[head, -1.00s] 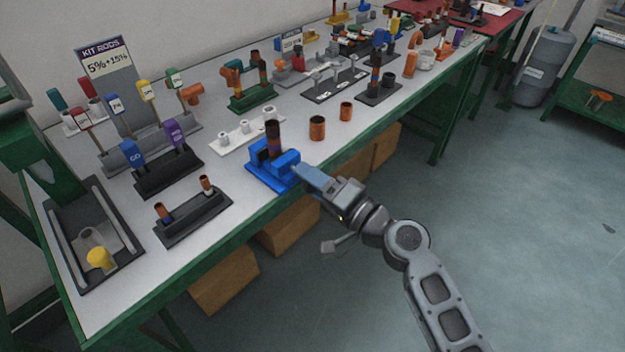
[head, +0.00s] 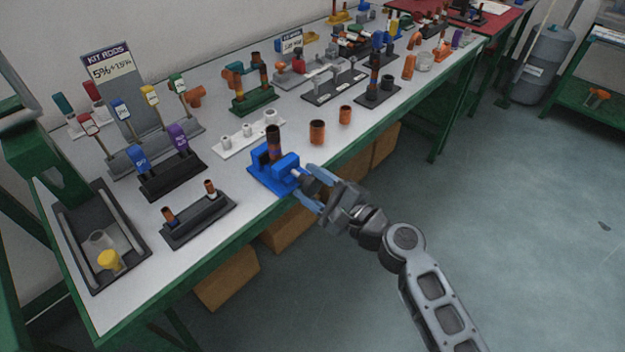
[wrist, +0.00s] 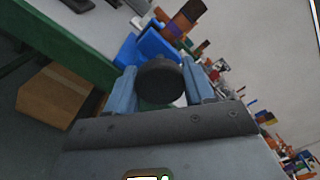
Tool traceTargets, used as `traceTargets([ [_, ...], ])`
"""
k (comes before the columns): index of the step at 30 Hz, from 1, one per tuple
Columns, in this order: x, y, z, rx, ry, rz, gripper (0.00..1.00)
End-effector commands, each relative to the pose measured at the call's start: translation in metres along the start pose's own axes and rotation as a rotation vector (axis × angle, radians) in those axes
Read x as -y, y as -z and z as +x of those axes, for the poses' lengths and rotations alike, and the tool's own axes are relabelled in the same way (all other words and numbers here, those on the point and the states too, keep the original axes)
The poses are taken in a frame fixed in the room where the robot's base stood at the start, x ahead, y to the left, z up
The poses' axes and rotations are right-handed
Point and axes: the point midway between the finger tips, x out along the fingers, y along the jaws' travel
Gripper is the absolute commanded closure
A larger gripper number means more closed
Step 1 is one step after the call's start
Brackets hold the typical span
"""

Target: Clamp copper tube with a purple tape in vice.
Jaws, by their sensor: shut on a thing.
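The blue vice (head: 262,178) stands at the front edge of the white table and also shows in the wrist view (wrist: 157,45). A brown copper tube (head: 273,143) stands upright in the vice, between its blocks; it also shows in the wrist view (wrist: 190,12). My gripper (head: 307,185) is at the vice's front side, just beyond the table edge. Its blue fingers are shut on a dark round knob (wrist: 160,80) at the vice's front, in the wrist view. The knob hides part of the vice there.
Two short copper fittings (head: 317,132) stand right of the vice. A dark holder with two small tubes (head: 198,222) is to its left, and a white holder (head: 240,138) behind. Cardboard boxes (head: 228,278) sit under the table.

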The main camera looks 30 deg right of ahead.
Motion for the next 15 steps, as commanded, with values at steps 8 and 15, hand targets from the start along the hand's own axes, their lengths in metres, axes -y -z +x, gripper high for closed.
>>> traceTargets([
  [8,0.0012,0.0006,-0.0008,-0.005,-0.001,0.263,0.77],
  [15,0.0012,0.0006,-0.0008,-0.006,0.000,0.491,0.77],
])
